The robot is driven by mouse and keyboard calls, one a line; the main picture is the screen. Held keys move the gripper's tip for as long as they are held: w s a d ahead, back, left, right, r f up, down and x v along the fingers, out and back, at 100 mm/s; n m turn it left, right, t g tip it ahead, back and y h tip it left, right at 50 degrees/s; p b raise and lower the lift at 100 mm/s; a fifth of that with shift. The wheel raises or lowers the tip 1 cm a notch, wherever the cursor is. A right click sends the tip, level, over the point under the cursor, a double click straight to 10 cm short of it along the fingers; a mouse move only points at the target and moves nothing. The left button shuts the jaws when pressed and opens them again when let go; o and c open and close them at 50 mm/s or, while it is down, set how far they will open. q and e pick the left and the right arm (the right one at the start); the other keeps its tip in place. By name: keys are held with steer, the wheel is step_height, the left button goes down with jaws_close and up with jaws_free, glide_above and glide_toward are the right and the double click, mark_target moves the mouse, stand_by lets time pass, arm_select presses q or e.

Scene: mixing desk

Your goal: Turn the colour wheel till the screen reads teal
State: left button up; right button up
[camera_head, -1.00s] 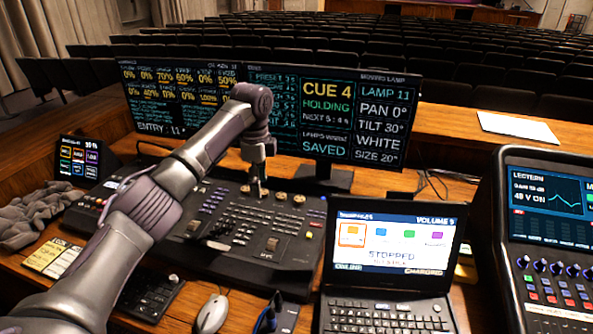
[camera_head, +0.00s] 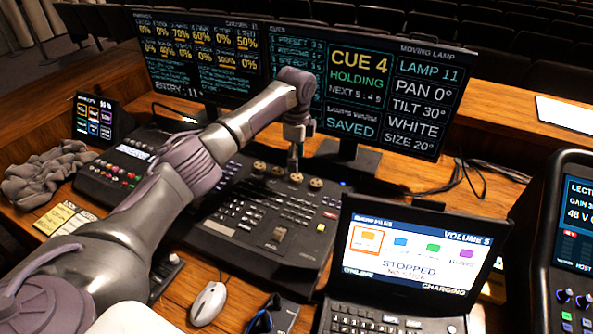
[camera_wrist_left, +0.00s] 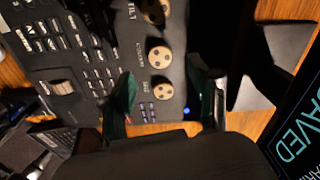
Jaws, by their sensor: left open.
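The lamp screen (camera_head: 418,98) reads LAMP 11, PAN 0°, TILT 30°, WHITE, SIZE 20°. A row of small brass wheels runs along the back of the dark mixing desk (camera_head: 217,226). My left gripper (camera_head: 295,164) points down at the third wheel from the left (camera_head: 296,178). In the left wrist view the left gripper (camera_wrist_left: 158,75) is open, its dark green fingers apart. Two wheels, an upper one (camera_wrist_left: 159,56) and a lower one (camera_wrist_left: 162,88), show in the gap between them. Their labels are too blurred to read surely. My right gripper is out of view.
A laptop (camera_head: 415,250) stands right of the desk, with an audio console (camera_head: 565,240) beyond it. A mouse (camera_head: 208,303) lies in front. The monitors stand close behind the wheels.

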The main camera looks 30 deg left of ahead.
mark_target(296, 176)
arm_select(q)
step_height(296, 176, down, 6)
steer(key=c, duration=1.2)
